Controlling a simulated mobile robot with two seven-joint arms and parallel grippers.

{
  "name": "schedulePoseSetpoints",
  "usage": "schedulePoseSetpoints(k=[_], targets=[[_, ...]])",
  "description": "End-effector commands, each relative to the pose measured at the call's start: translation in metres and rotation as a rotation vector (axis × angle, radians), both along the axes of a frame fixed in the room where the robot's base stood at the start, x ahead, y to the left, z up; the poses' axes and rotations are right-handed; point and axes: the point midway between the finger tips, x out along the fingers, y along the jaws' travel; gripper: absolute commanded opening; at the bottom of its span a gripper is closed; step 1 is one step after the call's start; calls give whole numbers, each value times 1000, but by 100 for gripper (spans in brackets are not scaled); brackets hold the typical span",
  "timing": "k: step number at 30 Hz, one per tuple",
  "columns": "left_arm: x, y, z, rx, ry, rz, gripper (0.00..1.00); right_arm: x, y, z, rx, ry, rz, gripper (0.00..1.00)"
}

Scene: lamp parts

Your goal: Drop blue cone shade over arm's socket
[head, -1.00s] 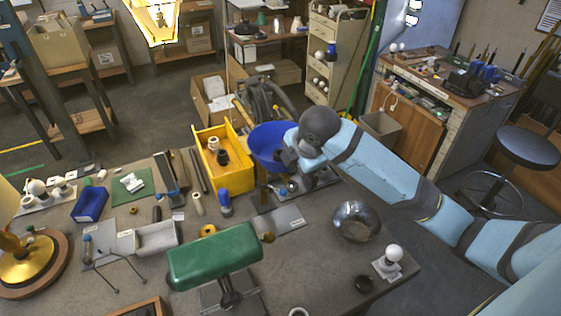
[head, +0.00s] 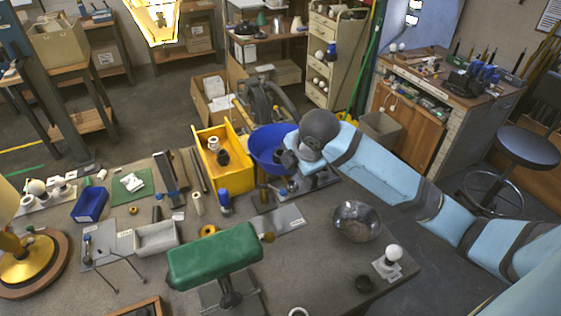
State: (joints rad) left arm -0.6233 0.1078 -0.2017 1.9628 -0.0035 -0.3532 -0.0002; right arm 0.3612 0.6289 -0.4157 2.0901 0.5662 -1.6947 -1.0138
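The blue cone shade (head: 266,144) is at the back of the workbench, just right of the yellow bin. My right gripper (head: 289,160) is at the shade's right side and appears shut on its edge; the fingertips are small and partly hidden by my own wrist. Below the shade is a lamp arm on a dark base (head: 263,197), with metal parts around its upper end. The socket cannot be made out clearly, and I cannot tell whether the shade touches it. My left gripper is not in view.
The yellow bin (head: 232,178) stands close to the shade's left. A blue-capped bottle (head: 224,202), a green lamp shade (head: 213,256) and a shiny metal bowl (head: 356,222) are nearer. A white bulb on a base (head: 392,256) stands at the right. Bare bench lies around the bowl.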

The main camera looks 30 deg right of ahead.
Motion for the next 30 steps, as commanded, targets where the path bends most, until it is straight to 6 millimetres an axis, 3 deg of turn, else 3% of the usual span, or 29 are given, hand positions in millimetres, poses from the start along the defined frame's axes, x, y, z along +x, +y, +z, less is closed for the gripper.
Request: schedulePoseSetpoints(k=[30], targets=[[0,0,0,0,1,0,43,0,0,-7,0,0,0,0]])
